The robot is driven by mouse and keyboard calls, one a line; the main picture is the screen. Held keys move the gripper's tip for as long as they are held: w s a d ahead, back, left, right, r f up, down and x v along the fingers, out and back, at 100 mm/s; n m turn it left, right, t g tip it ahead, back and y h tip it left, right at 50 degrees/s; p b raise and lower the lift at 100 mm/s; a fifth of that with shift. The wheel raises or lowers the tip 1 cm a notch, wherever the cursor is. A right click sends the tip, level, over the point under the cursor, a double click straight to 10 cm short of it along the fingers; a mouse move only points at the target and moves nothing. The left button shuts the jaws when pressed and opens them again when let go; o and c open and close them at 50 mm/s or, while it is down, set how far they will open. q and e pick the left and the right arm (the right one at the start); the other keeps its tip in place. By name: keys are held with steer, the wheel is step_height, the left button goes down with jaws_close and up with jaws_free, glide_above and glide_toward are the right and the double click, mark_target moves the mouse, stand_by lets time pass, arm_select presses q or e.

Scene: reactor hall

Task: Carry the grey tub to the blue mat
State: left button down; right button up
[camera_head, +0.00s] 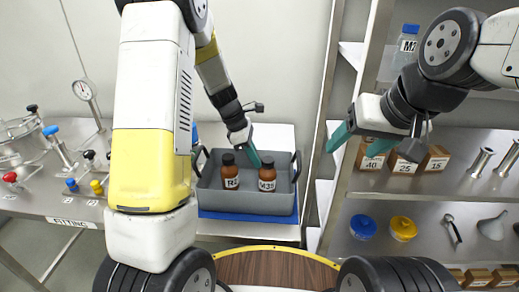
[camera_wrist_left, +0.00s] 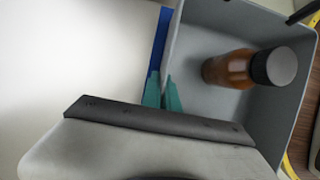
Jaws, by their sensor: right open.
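The grey tub (camera_head: 245,203) stands upright over the blue mat (camera_head: 248,217) on a white table. The mat shows along the tub's front edge; whether the tub rests fully on it is hard to tell. Two brown bottles with dark caps, a left one (camera_head: 230,176) and a right one (camera_head: 267,178), stand inside. My left gripper (camera_head: 255,160) is at the tub's back wall. In the left wrist view its green fingers (camera_wrist_left: 163,92) are close together at the tub's wall (camera_wrist_left: 174,40); their grip is unclear. My right gripper (camera_head: 351,151) is open and empty, right of the tub.
A metal rack (camera_head: 440,183) at the right holds small boxes, lidded tubs and a funnel. A bench (camera_head: 62,205) with valves and a gauge stands at the left. The white table top (camera_wrist_left: 70,60) is bare beside the tub.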

arm_select(q)
steer(key=c, duration=1.6)
jaws_free()
steer(key=shift+f, duration=0.1)
steer(key=shift+c, duration=0.2)
steer(key=v, duration=1.2)
steer(key=s+a+r+m+t+y, duration=0.1)
steer(key=s+r+m+t, duration=0.2)
steer(key=s+m, duration=0.6)
steer(key=s+a+r+m+t+y, duration=0.1)
steer(key=s+r+m+t, duration=0.2)
steer(key=s+r+m, duration=0.5)
steer(key=shift+s+m, duration=0.8)
steer(key=shift+s, duration=2.3)
